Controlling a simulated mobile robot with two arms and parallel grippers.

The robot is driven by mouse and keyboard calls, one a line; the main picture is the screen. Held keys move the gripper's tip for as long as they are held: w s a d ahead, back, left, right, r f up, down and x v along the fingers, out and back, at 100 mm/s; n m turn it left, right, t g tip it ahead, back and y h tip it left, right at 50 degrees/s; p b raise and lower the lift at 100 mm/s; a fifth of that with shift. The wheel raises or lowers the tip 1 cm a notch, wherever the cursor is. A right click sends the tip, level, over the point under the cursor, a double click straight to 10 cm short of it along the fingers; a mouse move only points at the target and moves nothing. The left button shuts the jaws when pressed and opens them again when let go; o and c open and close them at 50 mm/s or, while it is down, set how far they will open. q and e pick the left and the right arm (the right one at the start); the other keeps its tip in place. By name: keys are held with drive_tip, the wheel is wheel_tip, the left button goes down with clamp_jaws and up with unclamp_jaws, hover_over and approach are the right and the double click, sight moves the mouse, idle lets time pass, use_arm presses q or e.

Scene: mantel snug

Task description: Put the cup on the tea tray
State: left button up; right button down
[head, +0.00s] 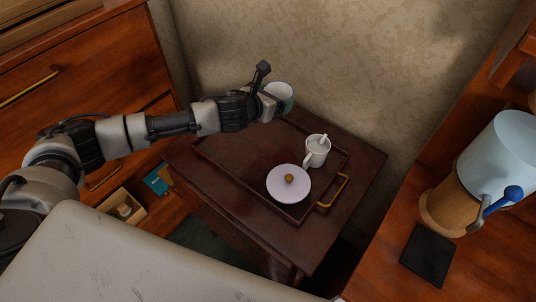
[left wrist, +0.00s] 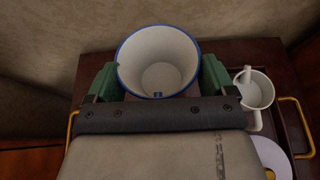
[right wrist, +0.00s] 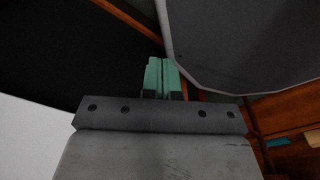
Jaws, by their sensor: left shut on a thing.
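A white cup with a blue rim (left wrist: 158,62) is held upright between the fingers of my left gripper (left wrist: 158,80). In the head view the cup (head: 281,91) shows beyond the left gripper (head: 272,102), near the back edge of the small dark table; I cannot tell its height above it. The dark tea tray (head: 235,166) with brass handles lies on that table. On the tray stand a white mug with a spoon or similar in it (head: 317,151) and a pale round lidded dish with a gold knob (head: 288,196). My right gripper (right wrist: 163,75) is shut and empty.
The left part of the tray is bare. A wall rises behind the table (head: 362,170). A drawer chest (head: 110,75) stands at left. At right a wooden surface holds a pale blue and wood dispenser (head: 495,155) and a black square mat (head: 429,255).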

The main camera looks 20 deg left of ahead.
use_arm(q)
drive_tip(key=shift+a+f, duration=0.15)
drive_tip(key=shift+a, duration=0.25)
drive_tip(key=s+a+f, duration=0.1)
drive_tip(key=a+f, duration=0.1)
drive_tip(key=a, duration=0.1)
drive_tip(key=s+a+f, duration=0.1)
drive_tip(key=a+f, duration=0.1)
drive_tip(key=a, duration=0.2)
drive_tip(key=s+a+f+b, duration=0.1)
drive_tip(key=s+a+f, duration=0.1)
drive_tip(key=a, duration=0.1)
drive_tip(key=shift+a+f, duration=0.2)
drive_tip(key=shift+f, duration=0.1)
drive_tip(key=shift+f+b, duration=0.4)
drive_tip(key=shift+f, duration=1.6)
drive_tip(key=shift+f, duration=0.1)
drive_tip(key=o, duration=0.8)
drive_tip(key=b+v, duration=0.1)
drive_tip(key=v, duration=0.9)
drive_tip(key=shift+s+a, duration=0.15)
drive_tip(key=shift+s, duration=0.2)
drive_tip(key=shift+s+a+r, duration=0.1)
drive_tip(key=shift+s+r, duration=0.4)
drive_tip(key=shift+r, duration=0.05)
